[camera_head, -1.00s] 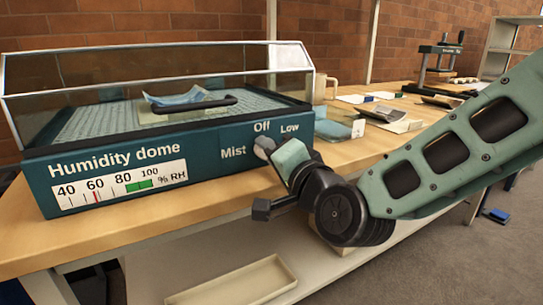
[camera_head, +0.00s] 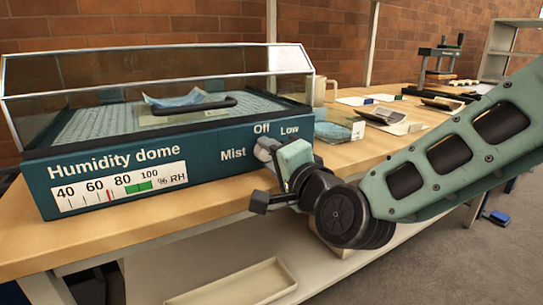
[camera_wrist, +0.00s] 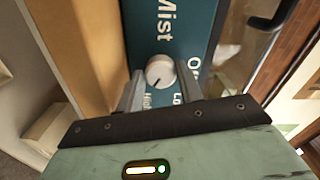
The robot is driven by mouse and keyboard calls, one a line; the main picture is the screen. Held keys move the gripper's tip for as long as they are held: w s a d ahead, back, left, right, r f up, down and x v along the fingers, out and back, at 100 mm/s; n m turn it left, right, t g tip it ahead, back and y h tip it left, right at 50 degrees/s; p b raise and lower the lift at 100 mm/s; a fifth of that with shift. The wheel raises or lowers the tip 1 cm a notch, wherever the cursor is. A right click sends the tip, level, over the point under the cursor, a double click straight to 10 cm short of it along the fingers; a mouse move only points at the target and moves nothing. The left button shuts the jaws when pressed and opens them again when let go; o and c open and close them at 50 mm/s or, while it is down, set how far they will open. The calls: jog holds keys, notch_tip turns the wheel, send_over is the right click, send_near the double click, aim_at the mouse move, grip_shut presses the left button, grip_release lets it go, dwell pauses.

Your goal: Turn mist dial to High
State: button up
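The mist dial (camera_wrist: 160,71) is a round pale knob on the teal front of the humidity dome (camera_head: 215,165). In the wrist view its dark mark points down and slightly left, toward the partly hidden High label. The Off and Low labels lie to its right. My gripper (camera_wrist: 160,80) has one finger on each side of the dial, and the fingertips appear to be against it. In the head view my gripper (camera_head: 277,152) is at the dial from the right and hides part of it. The humidity needle (camera_head: 109,195) stands between 60 and 80, left of the green band.
The dome's clear cover is shut over a blue item (camera_head: 180,97), with a dark handle in front. A clear-covered item (camera_head: 340,128), papers and a mug (camera_head: 325,92) are on the wooden bench to the right. An open tray (camera_head: 232,285) lies on the lower shelf.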

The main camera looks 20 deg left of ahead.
jog(key=o, duration=0.3)
